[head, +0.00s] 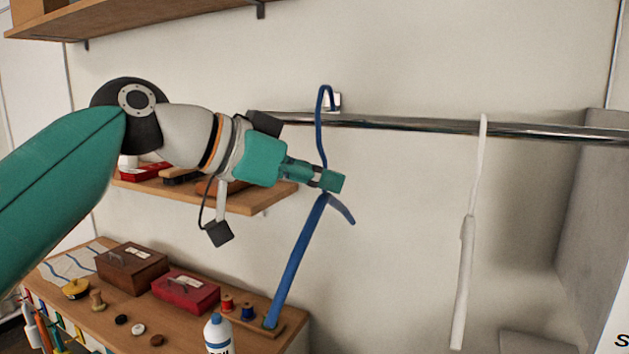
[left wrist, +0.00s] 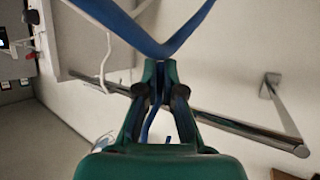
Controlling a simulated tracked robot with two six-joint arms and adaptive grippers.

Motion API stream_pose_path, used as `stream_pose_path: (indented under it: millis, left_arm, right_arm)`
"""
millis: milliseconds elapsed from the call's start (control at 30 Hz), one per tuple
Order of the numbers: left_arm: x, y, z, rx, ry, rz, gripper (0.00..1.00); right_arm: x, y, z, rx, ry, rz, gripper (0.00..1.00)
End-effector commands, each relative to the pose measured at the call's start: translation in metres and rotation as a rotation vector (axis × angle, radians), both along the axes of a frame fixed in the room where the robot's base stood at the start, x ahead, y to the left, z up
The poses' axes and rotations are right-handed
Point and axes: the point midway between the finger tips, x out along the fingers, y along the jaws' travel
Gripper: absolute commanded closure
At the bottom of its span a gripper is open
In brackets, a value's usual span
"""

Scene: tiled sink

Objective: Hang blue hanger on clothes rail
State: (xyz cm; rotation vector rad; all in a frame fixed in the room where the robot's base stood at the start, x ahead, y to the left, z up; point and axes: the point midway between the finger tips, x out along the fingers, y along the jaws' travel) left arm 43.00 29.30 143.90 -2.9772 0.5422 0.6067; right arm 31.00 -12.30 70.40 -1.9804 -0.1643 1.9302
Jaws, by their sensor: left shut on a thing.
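The blue hanger (head: 299,249) is held upright by my left gripper (head: 331,181), which is shut on it near the base of its hook. In the head view the hook rises above the gripper, and its curved top overlaps the clothes rail (head: 410,124) near the rail's left end. I cannot tell whether the hook touches the rail. In the left wrist view the blue hanger (left wrist: 185,35) passes between the fingers of my left gripper (left wrist: 160,72), with the clothes rail (left wrist: 225,125) behind. My right gripper is not in view.
A white hanger (head: 465,270) hangs on the rail to the right. A grey panel (head: 592,200) stands at the right. Below left are a wooden shelf (head: 245,200) and a bench with a brown box (head: 131,268), a red box (head: 185,291), spools and a bottle (head: 217,335).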

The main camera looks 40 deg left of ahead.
Motion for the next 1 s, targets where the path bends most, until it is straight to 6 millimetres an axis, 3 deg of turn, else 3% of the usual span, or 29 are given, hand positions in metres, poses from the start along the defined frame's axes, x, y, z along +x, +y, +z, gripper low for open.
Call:
stream_pose_path:
  millis: [1000]
  left_arm:
    - [0.080,0.020,0.001,0.000,0.001,0.002,1.00]
  right_arm:
    - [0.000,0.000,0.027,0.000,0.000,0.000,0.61]
